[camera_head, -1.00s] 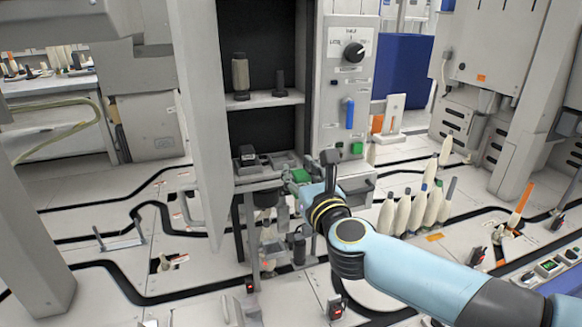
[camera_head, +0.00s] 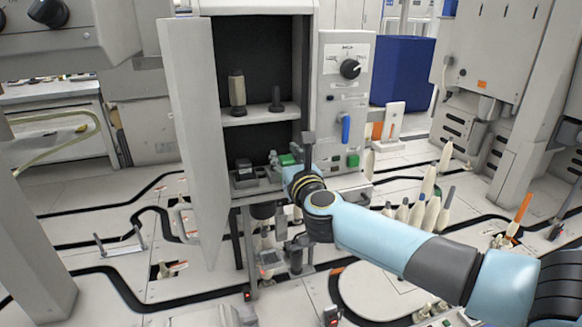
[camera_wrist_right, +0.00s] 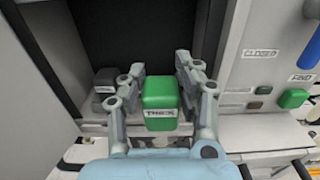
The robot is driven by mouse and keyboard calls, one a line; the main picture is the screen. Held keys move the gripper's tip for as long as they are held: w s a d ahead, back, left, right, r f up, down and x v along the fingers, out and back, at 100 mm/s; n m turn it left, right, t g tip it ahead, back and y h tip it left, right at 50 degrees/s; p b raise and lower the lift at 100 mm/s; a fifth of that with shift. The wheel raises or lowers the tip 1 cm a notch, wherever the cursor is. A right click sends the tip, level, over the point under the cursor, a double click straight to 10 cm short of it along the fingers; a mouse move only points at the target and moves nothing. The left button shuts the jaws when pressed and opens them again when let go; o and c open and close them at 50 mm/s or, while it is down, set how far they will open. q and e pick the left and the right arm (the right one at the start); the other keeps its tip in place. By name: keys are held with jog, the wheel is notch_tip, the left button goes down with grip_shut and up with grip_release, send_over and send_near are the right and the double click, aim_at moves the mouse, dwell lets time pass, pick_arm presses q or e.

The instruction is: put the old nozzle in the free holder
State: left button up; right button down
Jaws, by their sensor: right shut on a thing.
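My right gripper (camera_wrist_right: 162,92) is shut on a green block (camera_wrist_right: 160,104) with a dark-lettered white label. I cannot tell if this block is the old nozzle. In the head view the green block (camera_head: 288,160) shows at the cabinet's lower opening, at the end of my right arm. My right gripper (camera_head: 284,166) is partly hidden there by its own wrist. A dark grey tray (camera_head: 243,183) with square holders lies on the lower ledge, left of the gripper. A dark block (camera_head: 243,164) sits in its left part; the same dark block (camera_wrist_right: 105,78) shows in the wrist view. My left gripper is out of view.
The cabinet door (camera_head: 190,130) stands open on the left. A shelf (camera_head: 262,115) above carries a beige bobbin (camera_head: 237,90) and a dark spindle (camera_head: 277,97). A control panel (camera_head: 341,95) with a knob and blue handle borders the opening on the right.

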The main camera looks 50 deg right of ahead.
jog(key=b+x, duration=0.2)
jog(key=x, duration=0.5)
jog(key=shift+w+d+f, duration=0.1)
jog(key=shift+w, duration=0.15)
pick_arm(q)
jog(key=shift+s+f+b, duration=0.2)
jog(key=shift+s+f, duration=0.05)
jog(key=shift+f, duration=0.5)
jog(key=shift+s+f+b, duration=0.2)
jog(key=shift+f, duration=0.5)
pick_arm(e)
jog(key=shift+f, duration=0.55)
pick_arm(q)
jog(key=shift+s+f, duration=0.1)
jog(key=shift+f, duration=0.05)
pick_arm(e)
jog(key=shift+f, duration=0.15)
pick_arm(q)
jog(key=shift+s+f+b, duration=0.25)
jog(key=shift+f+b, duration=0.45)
jog(key=shift+b, duration=0.15)
pick_arm(e)
jog(key=shift+f, duration=0.85)
jog(key=c, duration=0.9)
grip_release()
